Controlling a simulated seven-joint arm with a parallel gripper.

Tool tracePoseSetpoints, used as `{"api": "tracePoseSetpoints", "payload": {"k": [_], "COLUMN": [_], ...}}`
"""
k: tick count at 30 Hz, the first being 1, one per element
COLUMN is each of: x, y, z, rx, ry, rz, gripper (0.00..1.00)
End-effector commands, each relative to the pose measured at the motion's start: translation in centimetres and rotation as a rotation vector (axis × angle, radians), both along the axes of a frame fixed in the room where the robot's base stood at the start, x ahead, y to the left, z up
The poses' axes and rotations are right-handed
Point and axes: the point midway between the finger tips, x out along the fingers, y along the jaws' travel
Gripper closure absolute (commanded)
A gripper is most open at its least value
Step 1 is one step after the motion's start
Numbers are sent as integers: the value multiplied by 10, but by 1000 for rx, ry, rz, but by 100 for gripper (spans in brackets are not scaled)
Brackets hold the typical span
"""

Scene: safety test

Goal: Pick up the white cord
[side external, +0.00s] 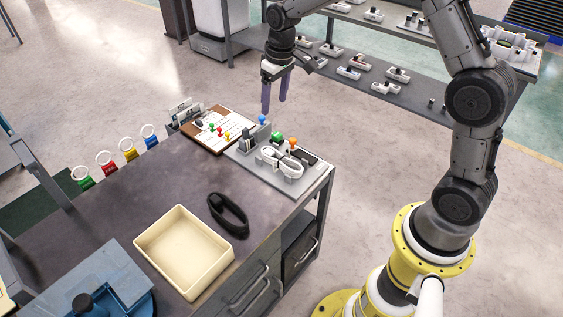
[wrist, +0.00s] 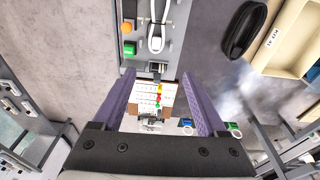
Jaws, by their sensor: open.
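The white cord (side external: 283,162) lies coiled on a grey panel (side external: 305,184) at the right end of the workbench. In the wrist view the white cord (wrist: 156,38) shows near the top, partly cut off by the frame edge. My gripper (side external: 275,108) is open and empty, its purple fingers pointing down. It hangs above and beyond the far end of the panel, apart from the cord. In the wrist view my gripper (wrist: 160,80) has its fingers spread on either side of the clipboard.
A clipboard (side external: 203,140) with coloured pieces lies left of the panel. Green and orange buttons (side external: 293,142) stand close behind the cord. A black strap loop (side external: 243,220) and a cream tray (side external: 188,212) sit nearer the front. Dark bench top is bare between them and the clipboard.

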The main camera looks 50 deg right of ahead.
Motion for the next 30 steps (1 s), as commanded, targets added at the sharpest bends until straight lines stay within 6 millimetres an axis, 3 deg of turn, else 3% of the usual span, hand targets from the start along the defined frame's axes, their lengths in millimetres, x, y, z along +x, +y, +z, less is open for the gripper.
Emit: {"api": "tracePoseSetpoints", "payload": {"k": [1, 3, 6, 11, 21, 30], "x": [3, 3, -1, -5, -6, -7], "y": [-3, -6, -9, -11, -11, -11], "z": [-23, -46, -68, -87, -146, -169], "rx": [4, 9, 14, 17, 17, 16], "ry": [39, 81, 126, 149, 149, 147], "rz": [-6, -12, -19, -24, -24, -24], "gripper": [25, 25, 25, 25, 25, 25]}}
